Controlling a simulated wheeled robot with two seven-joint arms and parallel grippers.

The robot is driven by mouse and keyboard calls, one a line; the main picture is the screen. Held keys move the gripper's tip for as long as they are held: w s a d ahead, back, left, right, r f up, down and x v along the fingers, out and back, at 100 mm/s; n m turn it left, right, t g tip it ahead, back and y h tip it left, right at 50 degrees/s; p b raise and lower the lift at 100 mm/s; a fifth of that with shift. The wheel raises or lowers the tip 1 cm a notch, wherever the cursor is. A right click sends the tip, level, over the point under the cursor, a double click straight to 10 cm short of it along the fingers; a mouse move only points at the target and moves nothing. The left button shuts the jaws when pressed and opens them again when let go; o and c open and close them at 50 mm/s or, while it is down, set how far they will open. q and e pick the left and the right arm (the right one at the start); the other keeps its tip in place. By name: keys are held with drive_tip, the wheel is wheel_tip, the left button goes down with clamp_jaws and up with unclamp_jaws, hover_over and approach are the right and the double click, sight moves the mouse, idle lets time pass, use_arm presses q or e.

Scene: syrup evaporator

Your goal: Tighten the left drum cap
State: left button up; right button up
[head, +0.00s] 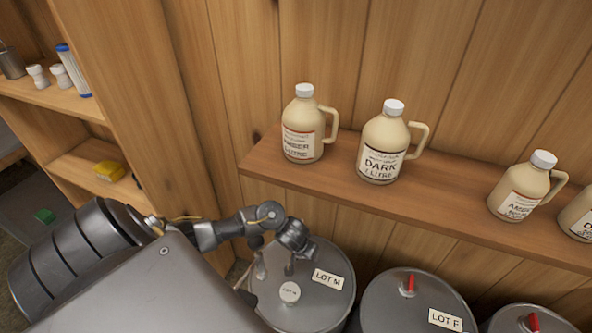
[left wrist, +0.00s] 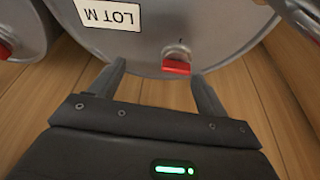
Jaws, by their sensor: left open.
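The left drum (head: 325,305), a grey metal drum labelled LOT M, stands below the shelf. My left gripper (head: 275,268) is over the far part of this lid, beyond the white cap, fingers down, open and empty. In the left wrist view the drum lid (left wrist: 230,30) shows a small red-handled fitting (left wrist: 177,66) near its rim. It appears between the fingertips, nearer the right one; contact cannot be told. The head view hides this fitting behind my gripper. My right gripper is out of view.
The LOT F drum (head: 380,305) and another drum (head: 505,321), both with red fittings, stand to the right. A wall shelf (head: 440,195) with several syrup jugs runs above the drums. A wooden rack (head: 140,100) stands at the left.

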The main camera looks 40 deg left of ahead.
use_arm(q)
drive_tip(key=w+a+r, duration=0.1)
drive_tip(key=a+r, duration=0.2)
drive_tip(key=a, duration=0.1)
drive_tip(key=shift+n+t+y, duration=0.3)
drive_tip(key=shift+n, duration=0.1)
drive_tip(key=b+x, duration=0.4)
drive_tip(key=x, duration=0.7)
drive_tip(key=shift+f, duration=0.2)
drive_tip(key=c, duration=1)
drive_tip(key=shift+s, duration=0.1)
